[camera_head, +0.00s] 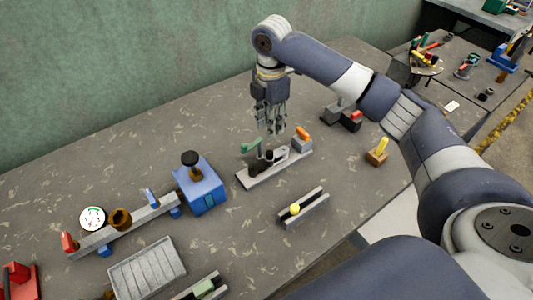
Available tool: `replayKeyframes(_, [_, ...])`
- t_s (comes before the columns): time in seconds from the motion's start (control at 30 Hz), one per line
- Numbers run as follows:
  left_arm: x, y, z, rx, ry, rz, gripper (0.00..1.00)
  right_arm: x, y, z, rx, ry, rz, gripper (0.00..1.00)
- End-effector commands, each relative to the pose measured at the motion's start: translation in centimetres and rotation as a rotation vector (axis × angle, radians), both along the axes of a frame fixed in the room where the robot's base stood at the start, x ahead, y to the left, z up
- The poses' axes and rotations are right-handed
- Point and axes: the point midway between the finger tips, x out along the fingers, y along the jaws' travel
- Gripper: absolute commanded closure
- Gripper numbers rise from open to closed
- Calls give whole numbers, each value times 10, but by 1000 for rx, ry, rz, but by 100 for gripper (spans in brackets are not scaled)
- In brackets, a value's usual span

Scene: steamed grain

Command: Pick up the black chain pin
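A small dark upright piece (268,155), which looks like the black chain pin, stands at the grey metal fixture (250,180) in the middle of the table. It is small, and its exact seat is hard to make out. My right gripper (273,131) hangs down just above and behind the fixture. Its fingers look apart with nothing between them, and a gap shows between them and the dark piece. My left gripper is not in view.
The fixture has a green lever (251,145) and an orange-topped block (303,140). A blue box (203,190) with a dark knob stands left of it. A rail with a yellow ball (295,209) lies in front. A yellow-handled block (378,152) stands right.

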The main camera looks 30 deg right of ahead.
Motion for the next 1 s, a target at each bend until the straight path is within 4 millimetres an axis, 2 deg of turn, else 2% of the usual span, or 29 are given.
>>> replayKeyframes(0.3, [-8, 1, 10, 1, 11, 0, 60, -1, 0, -44, -1, 5, 1, 70])
replayKeyframes(0.53, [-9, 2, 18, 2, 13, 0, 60, -3, 1, -61, -2, 4, 1, 70])
replayKeyframes(0.67, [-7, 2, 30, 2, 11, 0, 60, -6, 5, -80, -1, 5, 2, 70])
replayKeyframes(0.8, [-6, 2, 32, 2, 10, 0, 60, -5, 4, -99, -1, 2, 1, 70])
replayKeyframes(1.0, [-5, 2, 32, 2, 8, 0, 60, -5, 4, -106, -1, 0, 1, 70])
